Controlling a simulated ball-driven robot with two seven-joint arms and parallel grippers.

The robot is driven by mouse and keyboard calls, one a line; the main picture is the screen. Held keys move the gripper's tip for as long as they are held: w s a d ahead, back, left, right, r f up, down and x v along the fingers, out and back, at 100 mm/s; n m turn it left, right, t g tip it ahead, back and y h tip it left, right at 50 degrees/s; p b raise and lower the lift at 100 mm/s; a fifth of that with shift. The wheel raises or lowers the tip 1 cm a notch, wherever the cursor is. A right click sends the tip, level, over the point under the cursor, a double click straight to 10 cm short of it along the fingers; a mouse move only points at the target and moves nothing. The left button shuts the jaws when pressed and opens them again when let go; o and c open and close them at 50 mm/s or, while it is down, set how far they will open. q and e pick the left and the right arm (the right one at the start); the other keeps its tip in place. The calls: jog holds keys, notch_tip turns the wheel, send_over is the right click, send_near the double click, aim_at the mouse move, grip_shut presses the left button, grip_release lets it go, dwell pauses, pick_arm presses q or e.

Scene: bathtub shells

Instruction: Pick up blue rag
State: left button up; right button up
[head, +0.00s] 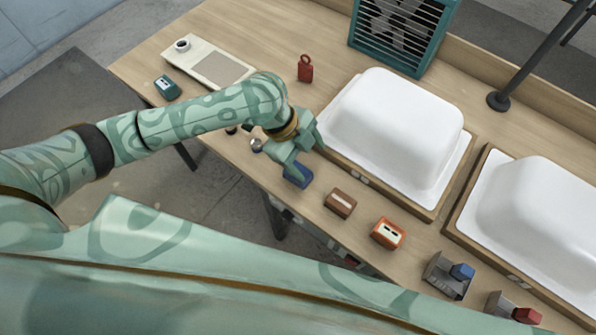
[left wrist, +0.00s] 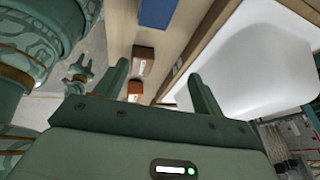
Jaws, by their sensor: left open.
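The blue rag (head: 298,177) is a small dark blue block-like shape near the table's front edge, partly hidden by my left gripper in the head view. It shows at the top edge of the left wrist view (left wrist: 158,12), cut off by the frame. My left gripper (head: 303,154) is open over the table beside the rag. In the left wrist view its fingers (left wrist: 157,77) are spread with nothing between them, and the rag lies beyond them. My right gripper (left wrist: 79,74) seems to show small in the left wrist view; its jaws are unclear.
A white tub shell (head: 395,130) on a wooden base stands close right of my left gripper; a second shell (head: 545,215) is further right. A brown block (head: 341,203) and an orange box (head: 388,233) sit along the front edge. A red tag (head: 305,69) stands behind.

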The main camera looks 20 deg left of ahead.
pick_arm(q)
jog(key=w+a+r+g, duration=0.2)
jog(key=w+a+r, duration=0.15)
jog(key=a, duration=0.35)
jog(key=b, duration=0.2)
send_near(309, 174)
jog(key=shift+m+y, duration=0.3)
jog(key=f, duration=0.4)
jog(key=shift+s+a, duration=0.2)
jog(key=shift+a, duration=0.1)
jog(key=b+x, duration=0.2)
jog(key=x, duration=0.3)
jog(key=shift+s+d+f, duration=0.15)
jog(key=shift+d+f, duration=0.15)
jog(key=c, duration=1.1)
